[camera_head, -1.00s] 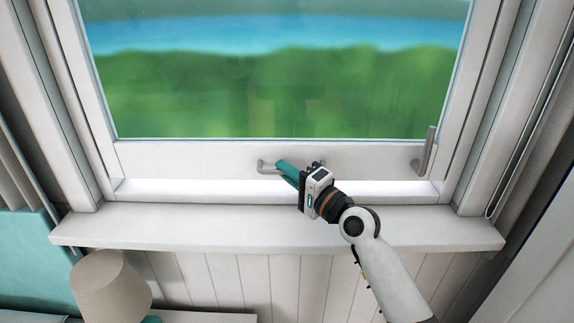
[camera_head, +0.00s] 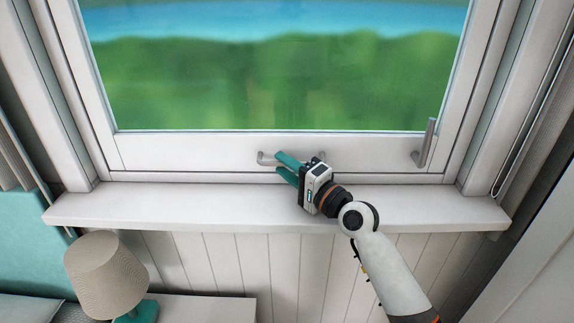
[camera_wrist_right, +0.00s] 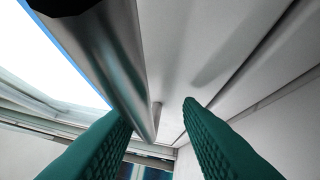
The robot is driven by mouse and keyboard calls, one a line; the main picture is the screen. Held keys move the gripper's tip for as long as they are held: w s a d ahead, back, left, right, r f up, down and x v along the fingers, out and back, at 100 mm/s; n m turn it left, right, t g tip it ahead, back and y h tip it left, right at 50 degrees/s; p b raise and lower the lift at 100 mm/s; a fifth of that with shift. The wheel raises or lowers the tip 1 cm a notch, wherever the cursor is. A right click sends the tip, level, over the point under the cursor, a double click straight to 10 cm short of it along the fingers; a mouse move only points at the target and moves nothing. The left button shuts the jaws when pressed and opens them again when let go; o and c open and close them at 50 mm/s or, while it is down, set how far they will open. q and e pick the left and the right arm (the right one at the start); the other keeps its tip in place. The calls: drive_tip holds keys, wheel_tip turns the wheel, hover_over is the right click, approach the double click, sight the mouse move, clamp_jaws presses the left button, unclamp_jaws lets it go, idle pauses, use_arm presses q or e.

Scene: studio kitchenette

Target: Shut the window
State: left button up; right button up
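The white window sash (camera_head: 200,153) sits low in its frame, its bottom rail against the frame just above the sill, with no clear gap showing. A grey bar handle (camera_head: 264,158) is fixed on the bottom rail, and a grey lever handle (camera_head: 425,146) stands upright at its right end. My right gripper (camera_head: 281,164) is at the bar handle with its two teal fingers apart. In the right wrist view the metal bar (camera_wrist_right: 112,65) passes by the left finger, and the space between the fingers looks empty. My left gripper is not in view.
The white sill (camera_head: 180,213) juts out below the window. A beige lamp (camera_head: 106,272) stands at the lower left beside a white surface (camera_head: 205,309). A cord (camera_head: 520,150) hangs at the right. The sill is bare.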

drive_tip(key=shift+r, duration=0.15)
drive_tip(key=b+v, duration=0.1)
drive_tip(key=v, duration=1.1)
drive_tip(key=shift+s+b, duration=0.1)
drive_tip(key=shift+b, duration=0.3)
